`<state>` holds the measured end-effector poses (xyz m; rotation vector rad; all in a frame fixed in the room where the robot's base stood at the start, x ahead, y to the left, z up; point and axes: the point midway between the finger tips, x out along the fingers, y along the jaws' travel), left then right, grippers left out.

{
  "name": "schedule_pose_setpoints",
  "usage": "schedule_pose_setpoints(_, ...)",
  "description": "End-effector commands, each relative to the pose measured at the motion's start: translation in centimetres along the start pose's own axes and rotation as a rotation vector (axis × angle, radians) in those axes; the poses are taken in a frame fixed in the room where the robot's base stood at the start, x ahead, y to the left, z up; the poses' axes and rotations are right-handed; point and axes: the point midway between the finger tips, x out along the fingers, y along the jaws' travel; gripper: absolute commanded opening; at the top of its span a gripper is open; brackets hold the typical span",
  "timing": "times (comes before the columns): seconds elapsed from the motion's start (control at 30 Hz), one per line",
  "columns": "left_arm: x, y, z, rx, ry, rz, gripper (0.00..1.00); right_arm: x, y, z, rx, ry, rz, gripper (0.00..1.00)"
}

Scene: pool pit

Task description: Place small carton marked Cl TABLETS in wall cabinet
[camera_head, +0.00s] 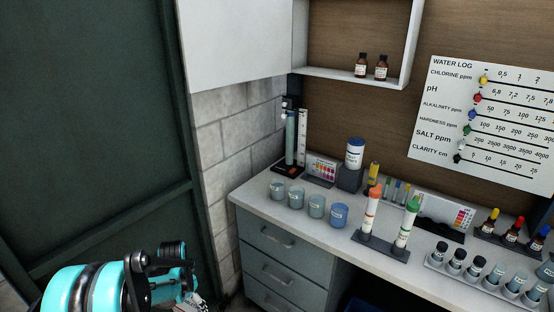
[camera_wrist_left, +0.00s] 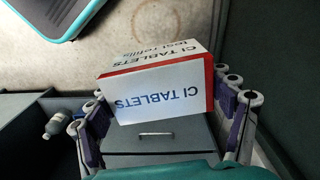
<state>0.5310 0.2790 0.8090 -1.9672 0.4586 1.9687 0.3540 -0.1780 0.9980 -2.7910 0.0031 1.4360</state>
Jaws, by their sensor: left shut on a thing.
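The small carton (camera_wrist_left: 160,92) is white with red edges and reads "Cl TABLETS", upside down in the left wrist view. My left gripper (camera_wrist_left: 163,100) is shut on it, with fingers along its left and right sides. In the head view my left arm comes in at the bottom left, and the gripper end is mostly cut off by the lower edge. The wall cabinet (camera_head: 345,78) is at the top middle, an open white-edged box with a brown back. Two brown bottles (camera_head: 361,66) (camera_head: 381,68) stand on its floor, towards the right. My right gripper is not in view.
A white panel (camera_head: 235,40) is left of the cabinet opening. Below, the counter (camera_head: 255,190) holds several cups, a white tub (camera_head: 355,152), test tubes and bottles. A water log board (camera_head: 487,110) hangs at right. A dark green door or panel (camera_head: 85,130) fills the left.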

Motion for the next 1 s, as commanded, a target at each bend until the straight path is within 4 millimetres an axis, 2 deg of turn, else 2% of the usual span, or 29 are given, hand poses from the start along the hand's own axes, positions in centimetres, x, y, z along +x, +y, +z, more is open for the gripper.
schedule_pose_setpoints(0.03, -0.8, 2.1, -0.1, -0.054, 0.000, 0.000, 0.51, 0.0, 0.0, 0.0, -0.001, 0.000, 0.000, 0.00)
schedule_pose_setpoints(0.2, -2.7, 7.7, 0.3, -0.270, 0.000, 0.000, 0.51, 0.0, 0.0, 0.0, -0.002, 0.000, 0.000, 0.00)
schedule_pose_setpoints(0.37, -3.6, 10.8, 0.9, -0.407, 0.000, 0.000, 0.51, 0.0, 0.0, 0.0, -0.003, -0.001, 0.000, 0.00)
schedule_pose_setpoints(0.53, -3.9, 11.8, 1.1, -0.457, 0.000, 0.000, 0.51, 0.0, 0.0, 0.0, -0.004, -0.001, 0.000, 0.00)
schedule_pose_setpoints(1.0, -3.9, 11.7, 1.1, -0.458, 0.000, 0.000, 0.51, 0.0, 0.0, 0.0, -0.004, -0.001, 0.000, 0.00)
